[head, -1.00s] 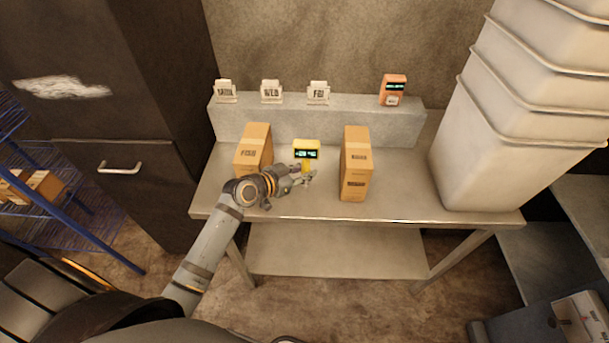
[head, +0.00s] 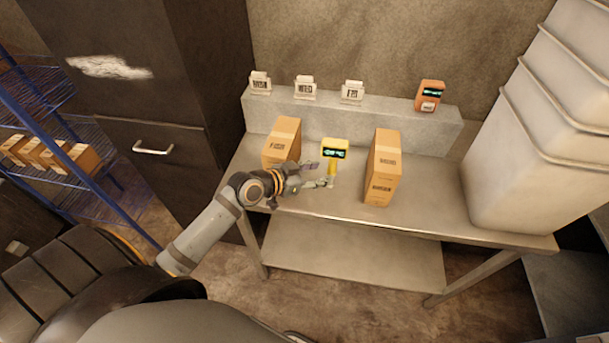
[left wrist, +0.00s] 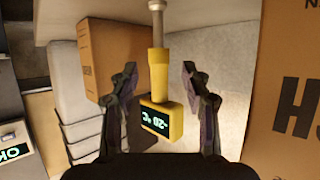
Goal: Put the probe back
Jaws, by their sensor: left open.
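The probe (head: 335,150) has a yellow head with a lit display and a thin yellow stem. It stands upright over the steel table between two cardboard boxes. The left wrist view shows the probe (left wrist: 162,116) with its display reading about -20 °C and a pale metal shaft beyond the stem. My left gripper (head: 322,174) is open, just left of the stem. In the left wrist view its fingers (left wrist: 160,100) are on either side of the probe with gaps showing.
Cardboard boxes flank the probe at left (head: 282,143) and right (head: 383,168). Behind, a grey ledge (head: 350,122) bears three white labelled tags and an orange display unit (head: 430,95). Stacked white bins (head: 520,160) stand at the table's right end (head: 420,212).

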